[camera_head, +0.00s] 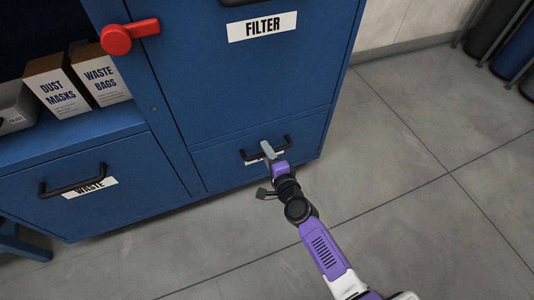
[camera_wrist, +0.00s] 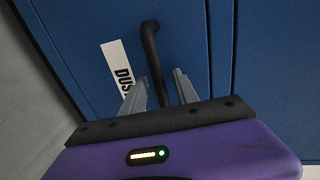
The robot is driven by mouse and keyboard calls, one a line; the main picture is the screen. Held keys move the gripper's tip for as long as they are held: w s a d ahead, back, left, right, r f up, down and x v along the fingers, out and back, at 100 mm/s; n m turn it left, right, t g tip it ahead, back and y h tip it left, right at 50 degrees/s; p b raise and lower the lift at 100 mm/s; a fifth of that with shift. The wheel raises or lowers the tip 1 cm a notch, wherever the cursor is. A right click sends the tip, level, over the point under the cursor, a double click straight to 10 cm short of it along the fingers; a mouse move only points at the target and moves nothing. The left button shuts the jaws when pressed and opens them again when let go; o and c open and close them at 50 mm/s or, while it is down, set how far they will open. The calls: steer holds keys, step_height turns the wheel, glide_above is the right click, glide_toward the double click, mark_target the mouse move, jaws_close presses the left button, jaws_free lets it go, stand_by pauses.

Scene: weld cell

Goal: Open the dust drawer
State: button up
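The dust drawer (camera_head: 228,163) is the blue front low on the cabinet, below the FILTER panel, and it looks closed. Its black bar handle (camera_wrist: 150,45) runs up the wrist view beside a white label (camera_wrist: 116,66) reading "DUS", the rest hidden. My gripper (camera_head: 266,148) is at this handle in the head view and covers part of it and the label. In the wrist view its two grey fingers (camera_wrist: 158,84) stand apart, with the handle bar between them. I cannot tell whether the fingers touch the bar.
A WASTE drawer with a black handle (camera_head: 72,182) is at the left. The FILTER panel (camera_head: 262,70) is above, and a red knob (camera_head: 117,40) sticks out at upper left. Boxes (camera_head: 100,82) stand on a shelf. Grey floor (camera_head: 400,200) in front and to the right is clear.

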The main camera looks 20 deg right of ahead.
jaws_close()
stand_by(1.3)
